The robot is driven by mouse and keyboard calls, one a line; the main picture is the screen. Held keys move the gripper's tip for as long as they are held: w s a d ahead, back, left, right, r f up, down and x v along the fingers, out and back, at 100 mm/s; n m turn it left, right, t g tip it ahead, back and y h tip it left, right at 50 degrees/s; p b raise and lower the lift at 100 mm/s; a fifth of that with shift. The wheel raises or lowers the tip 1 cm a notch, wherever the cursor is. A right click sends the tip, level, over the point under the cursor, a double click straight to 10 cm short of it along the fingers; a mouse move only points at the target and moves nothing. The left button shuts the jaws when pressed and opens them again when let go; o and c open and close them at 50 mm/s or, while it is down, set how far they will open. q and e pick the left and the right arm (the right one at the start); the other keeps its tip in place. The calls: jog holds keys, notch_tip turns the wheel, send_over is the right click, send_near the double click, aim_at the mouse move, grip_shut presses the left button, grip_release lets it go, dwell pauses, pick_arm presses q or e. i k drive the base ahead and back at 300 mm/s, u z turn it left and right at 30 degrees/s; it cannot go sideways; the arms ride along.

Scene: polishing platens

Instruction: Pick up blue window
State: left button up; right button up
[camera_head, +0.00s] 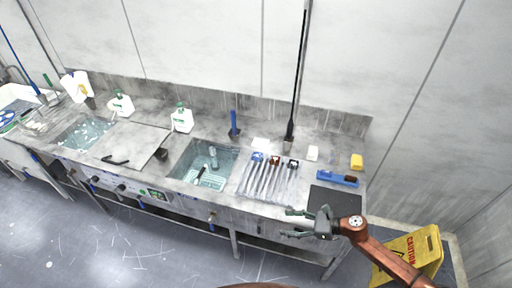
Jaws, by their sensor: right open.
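No pane-like blue window is recognisable. Several blue things show, and I cannot tell which is meant. A blue tool with a dark brown end (337,179) lies on the counter's right part, behind a dark mat (336,199). A blue upright tool (234,125) stands at the back of the counter. A blue-headed tool (257,157) lies at the left of a row of long-handled tools. My right gripper (296,222) is open and seems empty, at the counter's front edge, nearer than the mat and the blue tool. My left gripper is not in view.
The grey counter (226,201) holds a sink (205,177) with water, white bottles (182,119), and a yellow sponge (357,161). A tall black pole (298,70) rises at the back. A yellow caution sign (424,247) stands on the floor at the right, behind my arm.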

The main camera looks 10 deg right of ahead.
aim_at(257, 156)
jog(key=i, duration=1.25)
